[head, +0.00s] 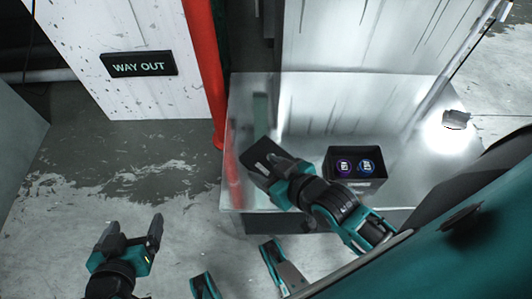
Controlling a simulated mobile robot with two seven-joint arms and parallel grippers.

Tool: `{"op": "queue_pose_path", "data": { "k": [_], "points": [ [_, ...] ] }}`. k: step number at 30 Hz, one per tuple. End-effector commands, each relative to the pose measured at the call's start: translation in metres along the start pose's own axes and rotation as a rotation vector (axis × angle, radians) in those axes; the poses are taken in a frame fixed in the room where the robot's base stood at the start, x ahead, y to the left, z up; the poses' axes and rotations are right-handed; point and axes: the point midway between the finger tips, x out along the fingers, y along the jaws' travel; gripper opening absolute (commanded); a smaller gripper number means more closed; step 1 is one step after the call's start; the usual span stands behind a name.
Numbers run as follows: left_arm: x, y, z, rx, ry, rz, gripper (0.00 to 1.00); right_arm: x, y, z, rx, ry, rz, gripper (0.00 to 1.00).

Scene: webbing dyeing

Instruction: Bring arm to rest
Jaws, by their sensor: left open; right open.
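My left gripper (130,232) is at the lower left, over the bare concrete floor. Its two dark fingers are spread, with nothing between them. My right gripper (262,160) reaches in from the right over the metal table (400,95), near its left part. It is seen from above and behind, so the gap between its fingers is hard to see. I see nothing held in it. It is to the left of a black box and apart from it.
The black box (357,185) on the table holds two round items with purple and blue tops (344,166). A red post (205,70) stands left of the table, beside a white panel with a "WAY OUT" sign (139,65). The floor at left is clear.

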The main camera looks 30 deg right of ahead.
Motion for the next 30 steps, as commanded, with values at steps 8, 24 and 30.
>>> {"op": "queue_pose_path", "data": {
  "k": [8, 24, 30],
  "points": [
    [-0.029, -0.006, -0.036, 0.006, 0.003, -0.020, 0.89, -0.029, 0.008, -0.030, -0.003, -0.009, 0.025, 0.54],
    [-0.058, -0.022, -0.046, 0.015, -0.017, -0.066, 0.89, -0.057, 0.022, -0.047, -0.015, -0.017, 0.065, 0.54],
    [-0.058, -0.022, -0.046, 0.015, -0.017, -0.066, 0.76, -0.057, 0.022, -0.047, -0.015, -0.016, 0.065, 0.43]
  ]
}}
